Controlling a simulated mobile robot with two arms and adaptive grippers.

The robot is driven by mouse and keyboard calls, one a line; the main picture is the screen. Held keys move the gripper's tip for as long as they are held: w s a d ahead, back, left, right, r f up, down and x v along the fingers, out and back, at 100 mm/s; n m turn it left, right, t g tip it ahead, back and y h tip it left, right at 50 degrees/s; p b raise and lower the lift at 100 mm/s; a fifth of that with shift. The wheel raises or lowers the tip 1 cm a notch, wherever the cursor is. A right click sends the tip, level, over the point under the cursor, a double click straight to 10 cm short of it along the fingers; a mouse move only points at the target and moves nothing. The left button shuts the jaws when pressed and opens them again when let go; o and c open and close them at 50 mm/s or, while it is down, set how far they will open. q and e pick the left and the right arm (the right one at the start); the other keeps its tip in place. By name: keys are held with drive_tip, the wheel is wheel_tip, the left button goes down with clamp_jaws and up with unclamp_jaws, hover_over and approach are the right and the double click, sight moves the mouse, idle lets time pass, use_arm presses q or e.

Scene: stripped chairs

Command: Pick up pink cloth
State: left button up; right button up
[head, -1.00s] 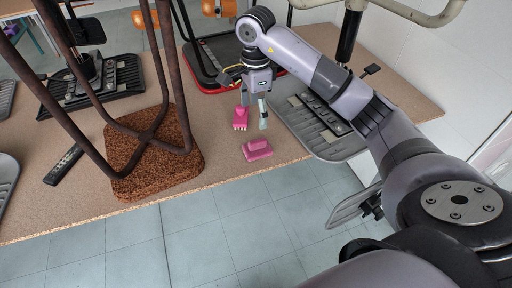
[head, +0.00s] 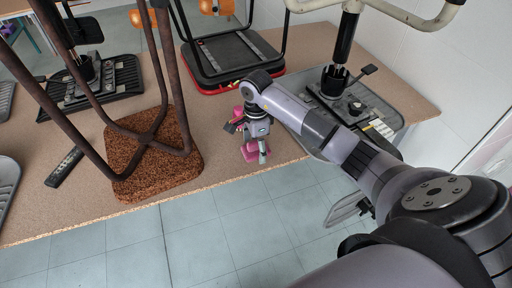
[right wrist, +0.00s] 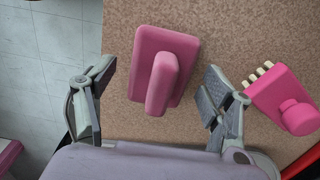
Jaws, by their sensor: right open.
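No cloth shows as such. A pink flat block with a raised handle (right wrist: 182,58) lies on the brown board in the right wrist view, between my open fingers and seemingly below them. In the head view this pink block (head: 249,153) is partly hidden by my right gripper (head: 263,150), which hovers over it. My right gripper (right wrist: 158,85) is open and empty. A pink brush with pale bristles (right wrist: 287,98) lies just right of my right finger, and shows in the head view (head: 237,113) behind the gripper. My left gripper is not in view.
The board (head: 220,178) ends at a front edge close to the pink block, with tiled floor (head: 230,230) beyond. A brown chair seat with metal legs (head: 150,160) stands left. A black tray-like seat (head: 228,58) lies behind, and a grey one (head: 385,110) right.

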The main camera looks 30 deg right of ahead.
drive_tip(key=shift+f, duration=0.1)
drive_tip(key=c, duration=1.2)
